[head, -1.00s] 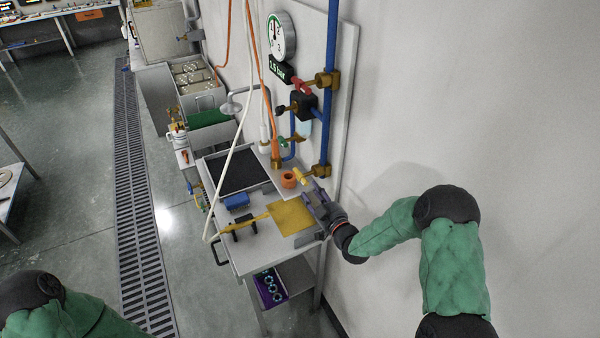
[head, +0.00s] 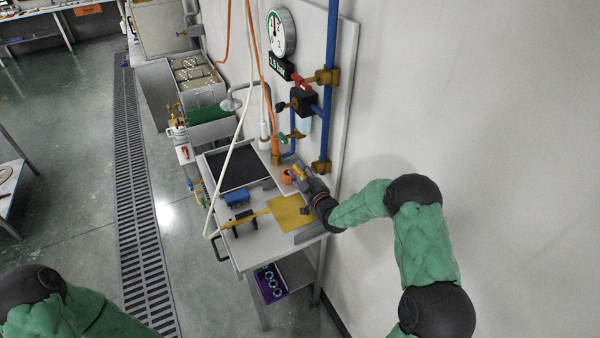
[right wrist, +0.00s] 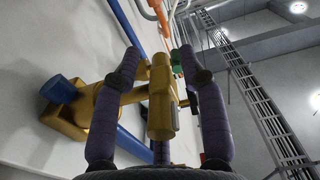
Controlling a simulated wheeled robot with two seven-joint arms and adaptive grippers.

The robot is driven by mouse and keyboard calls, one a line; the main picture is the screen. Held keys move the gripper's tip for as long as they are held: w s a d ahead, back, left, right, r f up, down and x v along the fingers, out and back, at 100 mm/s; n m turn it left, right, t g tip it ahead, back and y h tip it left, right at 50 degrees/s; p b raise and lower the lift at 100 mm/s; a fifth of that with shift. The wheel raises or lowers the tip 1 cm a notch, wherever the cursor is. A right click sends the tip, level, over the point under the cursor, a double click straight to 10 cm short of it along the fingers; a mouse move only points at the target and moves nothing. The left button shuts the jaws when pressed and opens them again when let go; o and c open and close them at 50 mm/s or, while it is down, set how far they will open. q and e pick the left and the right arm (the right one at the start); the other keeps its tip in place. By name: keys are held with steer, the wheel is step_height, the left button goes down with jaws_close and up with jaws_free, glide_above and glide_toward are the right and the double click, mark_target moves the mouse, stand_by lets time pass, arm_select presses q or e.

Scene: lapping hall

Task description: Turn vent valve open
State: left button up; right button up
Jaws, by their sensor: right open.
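A valve with a yellow handle (head: 299,171) sits on a brass fitting (head: 321,167) at the lower end of the blue wall pipe. No readable label marks it as the vent valve. My right gripper (head: 303,177) is at this handle. In the right wrist view, the yellow handle (right wrist: 161,105) stands between the spread dark fingers of my right gripper (right wrist: 160,58), with a gap showing on the right side. On the left, the finger overlaps the brass stem, and I cannot tell whether they touch. My left gripper is out of view; only part of my left arm shows.
Above are a red-handled valve (head: 301,83), a green-handled valve (head: 294,135) and a round gauge (head: 281,32). A white hose (head: 232,150) hangs in front.

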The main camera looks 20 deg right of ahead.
jaws_close()
steer(key=shift+g, duration=0.4)
steer(key=g+p, duration=0.2)
steer(key=g, duration=0.1)
steer(key=shift+g, duration=0.4)
steer(key=shift+g+h+p, duration=0.3)
steer(key=shift+g+p, duration=0.2)
steer(key=shift+g, duration=0.4)
steer(key=g, duration=0.4)
steer(key=shift+s+f, duration=0.1)
steer(key=shift+f, duration=0.05)
steer(key=g+p, duration=0.3)
steer(key=shift+s+h, duration=0.1)
steer(key=shift+h, duration=0.2)
steer(key=shift+s+f+g+p, duration=0.1)
steer(key=shift+s+g+p, duration=0.05)
steer(key=shift+g+p, duration=1.5)
steer(key=shift+g, duration=0.35)
